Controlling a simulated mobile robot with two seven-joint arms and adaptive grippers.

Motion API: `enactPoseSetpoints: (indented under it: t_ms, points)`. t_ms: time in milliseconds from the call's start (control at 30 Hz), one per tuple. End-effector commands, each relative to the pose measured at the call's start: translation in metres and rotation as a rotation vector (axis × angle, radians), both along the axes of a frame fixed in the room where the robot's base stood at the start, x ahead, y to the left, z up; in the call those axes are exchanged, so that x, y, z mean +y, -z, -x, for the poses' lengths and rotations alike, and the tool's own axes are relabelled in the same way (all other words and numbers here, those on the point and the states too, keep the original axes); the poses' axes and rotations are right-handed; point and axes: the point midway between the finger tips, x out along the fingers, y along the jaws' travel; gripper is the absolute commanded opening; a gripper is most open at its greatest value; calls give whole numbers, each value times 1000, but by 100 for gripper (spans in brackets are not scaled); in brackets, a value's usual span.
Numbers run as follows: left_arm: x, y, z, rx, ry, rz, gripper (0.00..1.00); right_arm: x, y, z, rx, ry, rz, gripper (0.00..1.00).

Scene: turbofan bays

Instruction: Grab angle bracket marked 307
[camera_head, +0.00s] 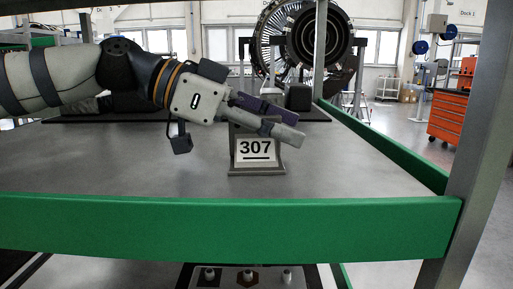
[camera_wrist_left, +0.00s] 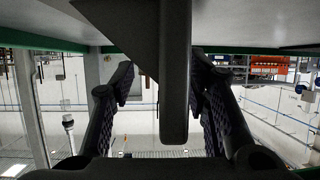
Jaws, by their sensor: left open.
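The angle bracket marked 307 (camera_head: 257,165) is grey and stands upright on the shelf, its white number label facing the head camera. My left gripper (camera_head: 290,126) comes in from the left at the bracket's upper part and hides some of it. In the left wrist view the picture is upside down, and the bracket's dark upright plate (camera_wrist_left: 174,80) hangs between the two open fingers of my left gripper (camera_wrist_left: 165,85). Gaps show on both sides of the plate, so the fingers do not appear closed on it. My right gripper is not in view.
The grey shelf (camera_head: 100,165) has a green front rail (camera_head: 220,227) and a grey post at the right. A dark block (camera_head: 298,97) stands on the shelf behind the bracket. A turbofan (camera_head: 308,38) and an orange drawer cabinet (camera_head: 449,115) are beyond. The shelf's left front is clear.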

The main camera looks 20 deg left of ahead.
Motion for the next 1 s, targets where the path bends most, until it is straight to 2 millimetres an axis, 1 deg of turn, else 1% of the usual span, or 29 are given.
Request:
enactPoseSetpoints:
  t_ms: [167, 200, 367, 400, 700, 800, 867, 967, 1000]
  points:
    - [-1, -1, 0, -2, -1, 1, 42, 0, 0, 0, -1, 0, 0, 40]
    - [-1, -1, 0, -2, -1, 1, 40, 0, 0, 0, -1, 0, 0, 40]
    - [-1, -1, 0, -2, -1, 1, 4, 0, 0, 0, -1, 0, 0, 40]
    - [-1, -1, 0, -2, -1, 1, 0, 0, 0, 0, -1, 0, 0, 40]
    - [-1, -1, 0, -2, -1, 1, 0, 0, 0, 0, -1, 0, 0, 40]
    - [-1, -4, 0, -2, 0, 0, 0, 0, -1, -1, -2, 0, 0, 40]
    - [-1, -10, 0, -4, -1, 0, 0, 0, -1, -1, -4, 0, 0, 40]
    - [-1, -30, 0, -8, -1, 0, 0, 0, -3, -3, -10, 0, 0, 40]
    - [0, -40, 3, -9, -1, 1, 0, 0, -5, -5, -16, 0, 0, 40]
